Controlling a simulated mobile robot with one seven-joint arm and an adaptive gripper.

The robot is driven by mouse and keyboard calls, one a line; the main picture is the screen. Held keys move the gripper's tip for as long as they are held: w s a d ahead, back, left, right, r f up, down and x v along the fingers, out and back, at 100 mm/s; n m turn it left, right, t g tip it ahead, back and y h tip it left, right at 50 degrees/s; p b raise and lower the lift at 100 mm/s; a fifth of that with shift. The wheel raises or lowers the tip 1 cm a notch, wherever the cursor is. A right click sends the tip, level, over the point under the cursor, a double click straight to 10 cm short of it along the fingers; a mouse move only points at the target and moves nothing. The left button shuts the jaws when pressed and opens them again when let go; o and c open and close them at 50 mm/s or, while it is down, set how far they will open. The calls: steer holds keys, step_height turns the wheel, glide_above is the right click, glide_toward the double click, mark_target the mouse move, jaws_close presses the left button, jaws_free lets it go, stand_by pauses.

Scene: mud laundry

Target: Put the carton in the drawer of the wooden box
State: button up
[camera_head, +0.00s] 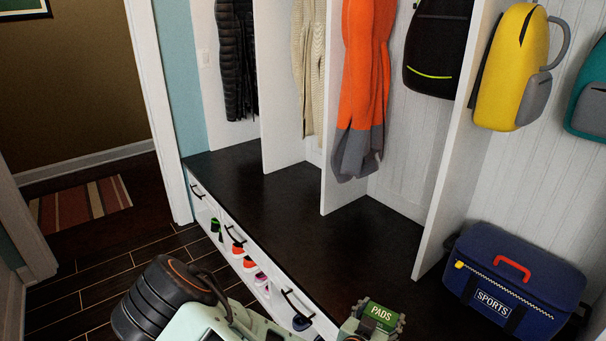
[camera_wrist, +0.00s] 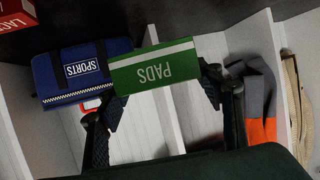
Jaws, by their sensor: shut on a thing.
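A green carton with a white stripe and the word PADS (camera_head: 381,314) is at the bottom of the head view. It also shows in the wrist view (camera_wrist: 155,70), upside down. My gripper (camera_wrist: 160,105) is shut on it, one dark finger on each side. In the head view my gripper (camera_head: 371,324) is partly cut off by the bottom edge, and the carton is over the bench's near side. I cannot make out a separate wooden box with a drawer. The white bench front (camera_head: 268,268) has several drawers with black handles, all apparently shut.
The dark bench top (camera_head: 285,200) is largely clear. A blue SPORTS bag (camera_head: 520,280) stands on it at right. Coats and backpacks hang above between white dividers (camera_head: 455,150). Shoes sit below the drawers. A red lettered object (camera_wrist: 18,12) is at the wrist view's upper left.

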steer(key=w+a+r+n+t+y, duration=0.15)
steer(key=w+r, duration=0.25)
steer(key=r, duration=0.5)
steer(key=w+a+r+n+y, duration=0.3)
steer(key=w+r, duration=0.1)
steer(key=r, duration=0.4)
steer(key=w+a+r+n+t+y, duration=0.1)
steer(key=w+a+r+n+y, duration=0.15)
steer(key=w+r, duration=0.45)
step_height(320, 180, up, 23)
steer(key=s+p, duration=0.2)
steer(key=p, duration=1.9)
steer(key=shift+s+d+r+y, duration=0.15)
steer(key=shift+y, duration=0.15)
